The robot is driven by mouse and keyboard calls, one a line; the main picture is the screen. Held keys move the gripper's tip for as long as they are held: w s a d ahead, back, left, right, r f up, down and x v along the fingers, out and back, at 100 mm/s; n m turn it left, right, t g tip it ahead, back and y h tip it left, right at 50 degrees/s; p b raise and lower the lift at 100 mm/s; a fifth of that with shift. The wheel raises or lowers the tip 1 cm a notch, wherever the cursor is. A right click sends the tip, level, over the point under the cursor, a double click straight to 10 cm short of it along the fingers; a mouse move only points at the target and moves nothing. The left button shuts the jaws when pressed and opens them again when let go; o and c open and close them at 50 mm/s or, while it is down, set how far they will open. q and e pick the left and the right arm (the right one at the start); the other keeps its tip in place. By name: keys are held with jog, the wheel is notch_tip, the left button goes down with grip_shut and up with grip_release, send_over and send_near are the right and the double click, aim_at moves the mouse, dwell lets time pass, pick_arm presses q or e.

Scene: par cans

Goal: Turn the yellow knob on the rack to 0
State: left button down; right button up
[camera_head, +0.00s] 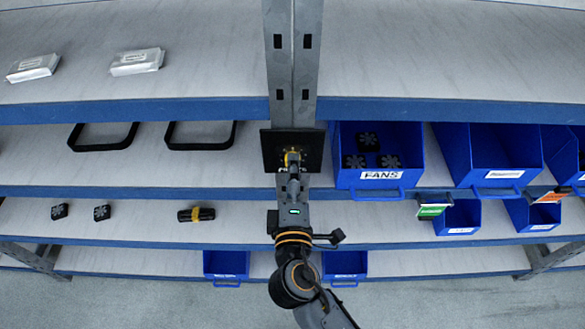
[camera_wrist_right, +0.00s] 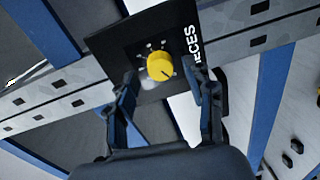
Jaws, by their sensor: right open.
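The yellow knob (camera_wrist_right: 160,66) sits on a black plate (camera_wrist_right: 122,52) fixed to the rack's grey upright. In the right wrist view the knob has a dark pointer line and white marks around it; the numbers are too small to read. In the head view the black plate (camera_head: 270,150) shows at the middle, and the knob is mostly hidden behind my gripper. My right gripper (camera_head: 292,160) is in front of the plate. In the wrist view its two fingers (camera_wrist_right: 160,88) are spread apart, one toward each side of the knob, with visible gaps. My left gripper is not in view.
Blue bins, one marked FANS (camera_head: 345,182), stand right of the plate on the shelf. Black frames (camera_head: 103,147) lie left of it. A black and yellow item (camera_head: 196,214) lies on the shelf below. The grey upright (camera_head: 292,60) crosses the shelf edges.

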jog(key=s, duration=1)
jog(key=shift+s+r, duration=0.3)
jog(key=shift+s, duration=0.1)
jog(key=s+d+f+m+g+b, duration=0.1)
jog(key=d+f+g+b, duration=0.15)
jog(key=f, duration=1.15)
jog(key=s+d+f+g+b, duration=0.15)
jog(key=f+g, duration=0.25)
jog(key=f, duration=1)
jog(key=s+d+f+m+g+b, duration=0.1)
jog(key=s+f+g+b, duration=0.15)
jog(key=f, duration=1.25)
jog(key=s+d+f+m+g+b, duration=0.2)
jog(key=s+d+f+m, duration=0.2)
jog(key=f, duration=0.5)
jog(key=s+d+f+m+g+b, duration=0.2)
jog(key=s+d+f+m+g, duration=0.1)
jog(key=s+d+f, duration=0.5)
jog(key=s+d+f+m+g+b, duration=0.2)
jog(key=s+d+f+m, duration=0.4)
jog(key=s+f, duration=0.4)
jog(key=shift+d, duration=0.2)
